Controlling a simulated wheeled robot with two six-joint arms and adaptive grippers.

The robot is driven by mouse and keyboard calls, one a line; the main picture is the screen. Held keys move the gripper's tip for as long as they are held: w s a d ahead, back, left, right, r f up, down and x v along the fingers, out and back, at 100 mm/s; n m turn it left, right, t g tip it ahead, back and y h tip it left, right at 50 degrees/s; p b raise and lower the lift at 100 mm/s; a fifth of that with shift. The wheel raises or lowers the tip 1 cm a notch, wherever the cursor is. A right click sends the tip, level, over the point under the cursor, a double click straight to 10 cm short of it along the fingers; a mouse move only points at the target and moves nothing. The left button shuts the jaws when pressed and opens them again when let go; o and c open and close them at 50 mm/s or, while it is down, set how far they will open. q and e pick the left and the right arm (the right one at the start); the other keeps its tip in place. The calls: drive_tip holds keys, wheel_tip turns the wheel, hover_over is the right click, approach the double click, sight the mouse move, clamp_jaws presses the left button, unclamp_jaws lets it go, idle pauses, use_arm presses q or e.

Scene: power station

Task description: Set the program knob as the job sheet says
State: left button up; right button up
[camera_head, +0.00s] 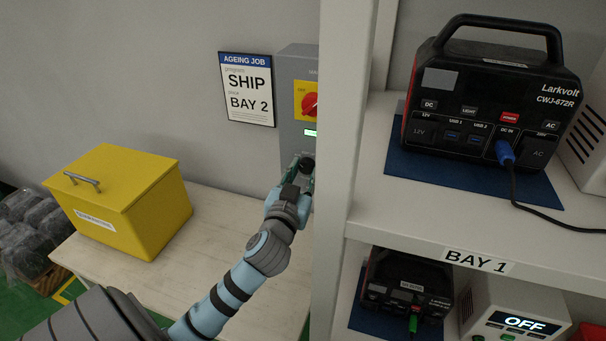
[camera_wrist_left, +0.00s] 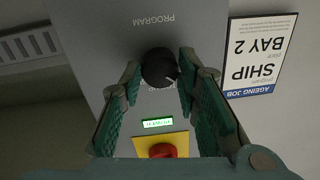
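The job sheet (camera_head: 247,89) on the wall reads "AGEING JOB", "SHIP" and "BAY 2"; it shows upside down in the wrist view (camera_wrist_left: 259,57). The black round program knob (camera_wrist_left: 158,68) sits on the grey control panel (camera_wrist_left: 85,45) under the word PROGRAM. A small white mark is on its lower right edge in this inverted view. My left gripper (camera_wrist_left: 158,72) is open, with its green fingers on either side of the knob and small gaps visible. In the head view the left gripper (camera_head: 302,172) reaches the panel, partly covering it. My right gripper is out of view.
A red rotary switch (camera_head: 309,104) on a yellow plate and a lit green display (camera_wrist_left: 157,123) share the panel. A white shelf post (camera_head: 340,160) stands just right. A yellow box (camera_head: 140,215) rests on the table (camera_head: 220,240). Power stations (camera_head: 490,100) stand on the shelves.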

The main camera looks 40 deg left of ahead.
use_arm(q)
drive_tip(key=shift+m, duration=0.4)
drive_tip(key=m+p, duration=0.2)
drive_tip(key=m, duration=0.1)
drive_tip(key=shift+m, duration=0.4)
drive_tip(key=m+p, duration=0.2)
drive_tip(key=m, duration=0.3)
drive_tip(key=shift+m+t, duration=0.3)
drive_tip(key=m+p, duration=0.2)
drive_tip(key=m, duration=0.3)
drive_tip(key=shift+a+m+h, duration=0.1)
drive_tip(key=shift+m+h, duration=0.2)
drive_tip(key=shift+m, duration=0.1)
drive_tip(key=shift+m+t+p, duration=0.3)
drive_tip(key=shift+m+p, duration=0.55)
drive_tip(key=shift+m, duration=1.55)
drive_tip(key=o, duration=1.2)
drive_tip(key=shift+h, duration=0.3)
drive_tip(key=shift+c, duration=0.2)
